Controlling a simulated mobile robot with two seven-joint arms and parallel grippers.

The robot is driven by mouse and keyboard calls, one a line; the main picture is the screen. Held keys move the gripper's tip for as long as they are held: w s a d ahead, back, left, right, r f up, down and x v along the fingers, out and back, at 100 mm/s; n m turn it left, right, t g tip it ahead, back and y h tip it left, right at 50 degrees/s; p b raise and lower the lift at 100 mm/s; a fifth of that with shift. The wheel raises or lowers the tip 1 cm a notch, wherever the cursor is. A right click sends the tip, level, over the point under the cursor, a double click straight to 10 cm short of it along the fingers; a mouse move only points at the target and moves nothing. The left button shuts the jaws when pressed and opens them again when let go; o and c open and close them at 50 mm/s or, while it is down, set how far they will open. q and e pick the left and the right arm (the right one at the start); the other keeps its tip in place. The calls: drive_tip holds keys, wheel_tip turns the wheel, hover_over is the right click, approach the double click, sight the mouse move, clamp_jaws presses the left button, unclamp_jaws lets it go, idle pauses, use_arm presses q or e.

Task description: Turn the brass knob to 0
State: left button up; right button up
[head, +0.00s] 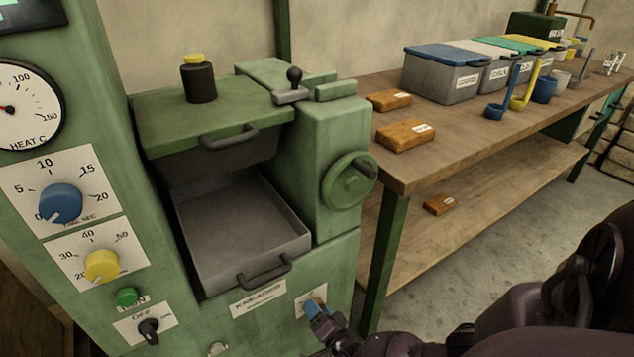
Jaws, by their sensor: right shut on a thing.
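The brass knob's white plate (302,308) is low on the front of the green machine, right of the label under the drawer. My right gripper (317,309) reaches in from the lower right, its blue fingertips against this plate. It is shut on the brass knob, which the fingers almost wholly hide, so its pointer and setting cannot be read. My left gripper is not in view.
A blue dial (61,203), a yellow dial (102,266), a green button (126,297) and a black switch (149,328) sit on the left panel. The metal drawer (245,225) juts out above my right gripper. A wooden bench (450,150) stands to the right.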

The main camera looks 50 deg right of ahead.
drive_tip(key=shift+s+f, duration=0.1)
drive_tip(key=o, duration=0.9)
use_arm(q)
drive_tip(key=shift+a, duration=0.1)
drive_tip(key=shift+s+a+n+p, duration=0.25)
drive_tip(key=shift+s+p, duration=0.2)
drive_tip(key=shift+p, duration=0.65)
use_arm(e)
drive_tip(key=v, duration=1)
drive_tip(key=shift+s, duration=0.4)
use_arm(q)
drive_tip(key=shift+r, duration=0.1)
